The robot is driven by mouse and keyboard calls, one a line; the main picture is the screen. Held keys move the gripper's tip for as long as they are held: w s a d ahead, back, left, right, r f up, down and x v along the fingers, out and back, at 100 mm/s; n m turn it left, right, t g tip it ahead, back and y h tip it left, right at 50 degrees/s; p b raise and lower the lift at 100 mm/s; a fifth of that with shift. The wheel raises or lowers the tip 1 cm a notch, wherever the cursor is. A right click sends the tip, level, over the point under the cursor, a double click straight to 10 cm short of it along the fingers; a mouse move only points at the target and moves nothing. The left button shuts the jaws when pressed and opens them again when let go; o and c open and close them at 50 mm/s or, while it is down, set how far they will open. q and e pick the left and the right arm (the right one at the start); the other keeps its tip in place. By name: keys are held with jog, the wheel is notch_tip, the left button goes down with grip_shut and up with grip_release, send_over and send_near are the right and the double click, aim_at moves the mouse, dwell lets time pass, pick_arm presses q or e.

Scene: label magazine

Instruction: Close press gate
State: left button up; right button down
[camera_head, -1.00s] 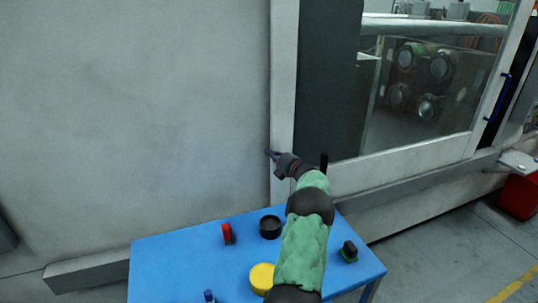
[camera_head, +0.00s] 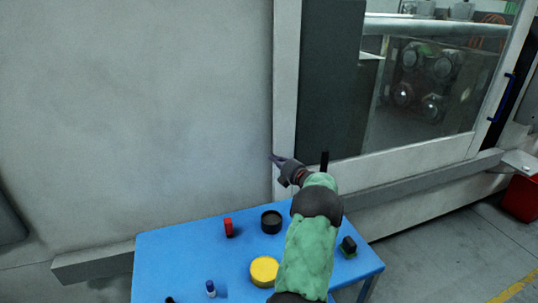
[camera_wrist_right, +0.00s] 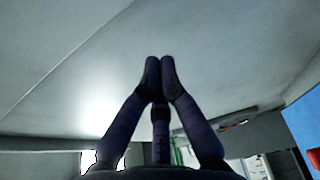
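The press gate is a pale sliding frame (camera_head: 286,100) with a dark panel and a large window (camera_head: 420,100). A blue handle (camera_head: 500,100) is on its right edge, with a narrow dark gap beside it. My right gripper (camera_head: 275,157) is at the gate's left edge, its fingers pointing left. Whether it touches the edge is hard to tell. In the right wrist view its fingers (camera_wrist_right: 160,68) meet at the tips, with nothing visible between them, in front of a grey surface. My left gripper is not in view.
A blue table (camera_head: 190,262) stands below my right arm. It carries a red item (camera_head: 228,228), a black round container (camera_head: 271,222), a yellow round item (camera_head: 264,271), a blue-capped item (camera_head: 211,289) and a black-and-green item (camera_head: 348,247). A red bin (camera_head: 522,198) stands on the right.

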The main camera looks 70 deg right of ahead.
jog(key=w+a+f+m+g+h, duration=0.3)
jog(key=a+m+g+h, duration=0.4)
jog(key=w+d+b, duration=0.1)
jog(key=d+b, duration=0.2)
jog(key=d, duration=0.9)
jog(key=shift+b, duration=0.35)
dwell(0.4)
